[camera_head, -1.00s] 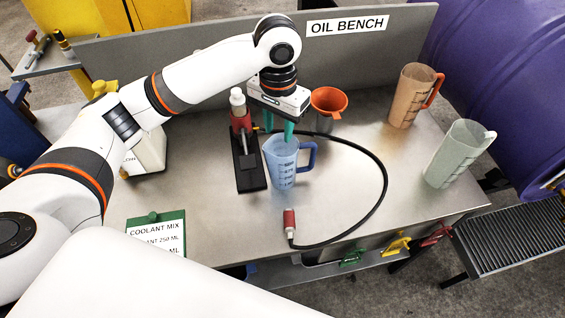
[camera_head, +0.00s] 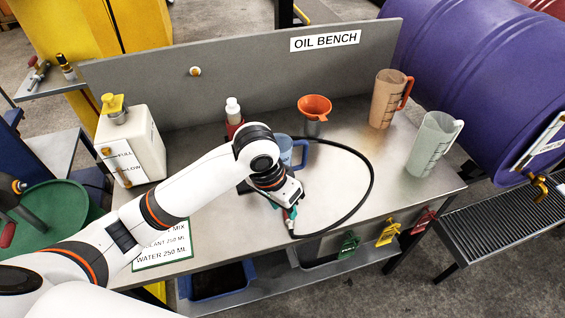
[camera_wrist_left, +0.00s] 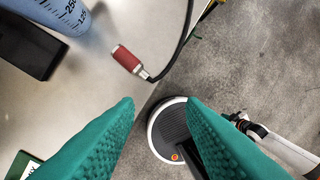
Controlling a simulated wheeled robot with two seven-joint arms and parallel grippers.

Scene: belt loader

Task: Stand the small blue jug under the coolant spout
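In the left wrist view the jug (camera_wrist_left: 72,12) is at the upper left, apart from my fingers. My left gripper (camera_head: 290,212) is over the bench's front edge, near the hose end. In the left wrist view its green fingers (camera_wrist_left: 160,105) are open with nothing between them. I cannot tell which fitting is the coolant spout; brass fittings (camera_head: 66,68) show at the upper left.
A black hose ends in a red connector (camera_wrist_left: 126,58) close ahead of my fingers. A white container (camera_head: 140,145), an orange funnel (camera_head: 315,104), an amber jug (camera_head: 384,100) and a pale green jug (camera_head: 430,145) stand on the bench. A purple drum (camera_head: 470,75) is right.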

